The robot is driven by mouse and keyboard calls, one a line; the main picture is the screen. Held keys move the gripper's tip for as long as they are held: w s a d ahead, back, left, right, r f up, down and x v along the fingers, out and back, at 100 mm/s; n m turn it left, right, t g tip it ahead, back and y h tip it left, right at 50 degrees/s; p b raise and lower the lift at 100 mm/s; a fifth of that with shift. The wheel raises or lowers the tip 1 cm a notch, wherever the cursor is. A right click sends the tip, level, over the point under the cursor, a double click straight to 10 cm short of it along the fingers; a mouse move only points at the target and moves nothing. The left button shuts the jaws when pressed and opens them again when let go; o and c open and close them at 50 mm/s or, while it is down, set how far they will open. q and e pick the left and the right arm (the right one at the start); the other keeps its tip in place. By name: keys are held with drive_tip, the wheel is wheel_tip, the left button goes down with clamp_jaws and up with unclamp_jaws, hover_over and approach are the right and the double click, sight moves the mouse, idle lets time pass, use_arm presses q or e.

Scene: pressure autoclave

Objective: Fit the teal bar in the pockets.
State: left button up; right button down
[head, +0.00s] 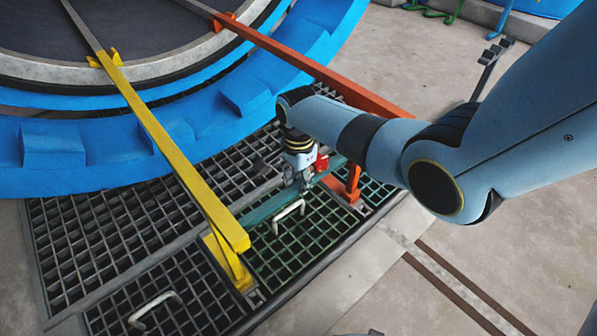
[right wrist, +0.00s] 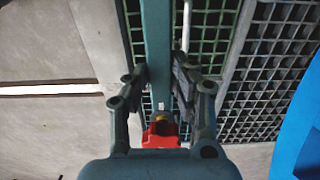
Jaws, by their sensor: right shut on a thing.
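The teal bar (head: 262,212) lies across the green-grated area, running from near the yellow post (head: 232,262) up toward the orange post (head: 350,186). My right gripper (head: 303,181) is shut on the bar part way along it. In the right wrist view, the bar (right wrist: 157,35) passes between the two fingers of the gripper (right wrist: 161,75). A red part (right wrist: 160,135) shows near the palm, and also beside the gripper in the head view (head: 321,162). I cannot make out the pockets or whether the bar's ends sit in them. My left gripper is not in view.
A yellow rail (head: 165,140) and an orange rail (head: 320,73) slope down from the big blue ring (head: 85,155). White handles stand on the grating, one beside the bar (head: 289,213) and one lower left (head: 155,308). Bare concrete floor lies to the right.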

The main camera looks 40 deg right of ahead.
sight(298, 184)
drive_tip(key=shift+f+b, duration=0.8)
drive_tip(key=shift+f, duration=0.75)
drive_tip(key=c, duration=1)
unclamp_jaws()
wheel_tip(298, 184, up, 12)
drive_tip(key=shift+r, duration=0.1)
